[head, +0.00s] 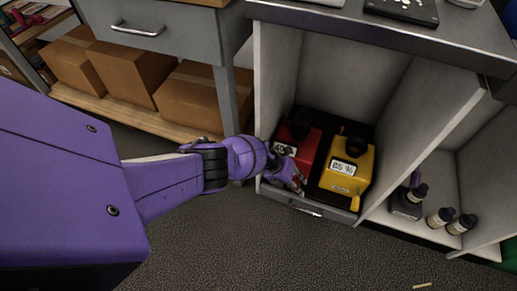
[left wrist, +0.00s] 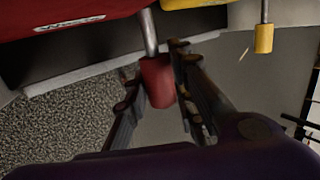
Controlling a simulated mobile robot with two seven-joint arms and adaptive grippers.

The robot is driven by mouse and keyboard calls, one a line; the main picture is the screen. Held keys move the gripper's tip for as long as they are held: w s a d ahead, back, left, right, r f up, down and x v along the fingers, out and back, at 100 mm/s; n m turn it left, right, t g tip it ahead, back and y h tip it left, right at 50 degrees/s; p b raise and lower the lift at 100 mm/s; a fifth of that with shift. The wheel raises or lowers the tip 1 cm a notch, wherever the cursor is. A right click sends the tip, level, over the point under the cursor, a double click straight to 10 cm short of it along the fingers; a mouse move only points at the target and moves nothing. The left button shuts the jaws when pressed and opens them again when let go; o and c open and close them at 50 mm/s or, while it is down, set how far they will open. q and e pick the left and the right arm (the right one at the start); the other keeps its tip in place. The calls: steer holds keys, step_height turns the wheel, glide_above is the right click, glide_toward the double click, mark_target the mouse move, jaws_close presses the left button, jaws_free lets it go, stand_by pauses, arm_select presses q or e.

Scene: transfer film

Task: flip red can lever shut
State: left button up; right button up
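The red can (head: 306,146) stands at the left in the low open compartment, in a dark tray (head: 310,204). Its lever shows in the left wrist view as a metal stem with a red grip (left wrist: 157,82), sticking out from the can front. My left gripper (head: 292,182) is in front of the red can and hides its lower front in the head view. In the left wrist view its two dark fingers are spread, one on each side of the red grip; whether either touches it is hard to tell. My right gripper is in neither view.
A yellow can (head: 346,168) stands close to the right of the red one, its yellow lever (left wrist: 264,38) also sticking out. Cardboard boxes (head: 190,98) sit on a low shelf at left.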

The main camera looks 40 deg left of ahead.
arm_select(q)
steer(key=o, duration=0.4)
steer(key=shift+w+r, duration=0.1)
steer(key=shift+w, duration=0.05)
steer(key=shift+r, duration=0.1)
steer(key=shift+w+a+r, duration=0.1)
steer(key=shift+a, duration=0.05)
steer(key=v, duration=1.1)
steer(key=shift+s+a+r, duration=0.1)
steer(key=shift+s+a, duration=0.1)
steer(key=shift+s, duration=0.2)
